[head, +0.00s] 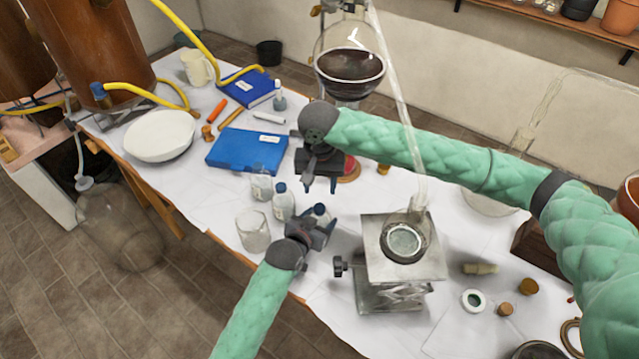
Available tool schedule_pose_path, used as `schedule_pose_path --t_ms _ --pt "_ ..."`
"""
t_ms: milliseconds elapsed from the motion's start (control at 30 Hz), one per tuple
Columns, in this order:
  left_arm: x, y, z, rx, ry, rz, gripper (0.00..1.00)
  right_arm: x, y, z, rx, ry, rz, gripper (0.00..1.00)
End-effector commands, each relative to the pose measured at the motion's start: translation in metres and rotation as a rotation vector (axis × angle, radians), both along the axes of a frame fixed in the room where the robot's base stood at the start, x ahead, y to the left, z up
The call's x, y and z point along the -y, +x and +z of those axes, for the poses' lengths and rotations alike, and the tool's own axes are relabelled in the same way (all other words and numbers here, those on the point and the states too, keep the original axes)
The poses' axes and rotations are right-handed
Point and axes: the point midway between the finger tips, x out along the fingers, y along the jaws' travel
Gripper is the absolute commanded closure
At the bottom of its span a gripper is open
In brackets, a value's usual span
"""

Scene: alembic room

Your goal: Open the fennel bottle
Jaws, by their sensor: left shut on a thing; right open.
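Several small clear bottles stand at the table's front edge. My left gripper (318,229) is shut on a small bottle with a dark blue cap (319,210); its body is mostly hidden by the gripper. I cannot read its label, so I cannot confirm it is the fennel bottle. A similar blue-capped bottle (283,205) stands just left of it, and another small bottle (261,186) behind that. My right gripper (321,183) is open, fingers pointing down, above and slightly behind the held bottle's cap, apart from it.
An empty glass beaker (253,231) stands left of my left gripper. A metal lab jack (404,262) with a glass vessel is close on the right. A blue box (246,149) and a white bowl (159,135) lie farther back left. A round flask (349,66) of dark liquid stands behind.

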Motion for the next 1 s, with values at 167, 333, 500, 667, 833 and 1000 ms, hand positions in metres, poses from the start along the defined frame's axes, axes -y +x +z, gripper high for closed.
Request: schedule_pose_path --t_ms 167,333,500,667,833,1000 --pt "0.000 0.000 0.000 0.000 0.000 0.000 1.00 -0.001 0.000 0.000 0.000 0.003 -0.245 0.53" --pt "0.000 0.000 0.000 0.000 0.000 0.000 1.00 -0.001 0.000 0.000 0.000 0.004 -0.432 0.53" --pt "0.000 0.000 0.000 0.000 0.000 0.000 1.00 -0.001 0.000 0.000 0.001 0.004 -0.536 0.53" --pt "0.000 0.000 0.000 0.000 0.000 0.000 1.00 -0.001 0.000 -0.006 0.001 0.003 -0.565 0.53" --pt "0.000 0.000 0.000 0.000 0.000 0.000 1.00 -0.001 0.000 -0.026 0.001 0.002 -0.564 0.53" --pt "0.000 0.000 0.000 0.000 0.000 0.000 1.00 0.000 0.000 -0.050 0.000 0.002 -0.563 0.53"
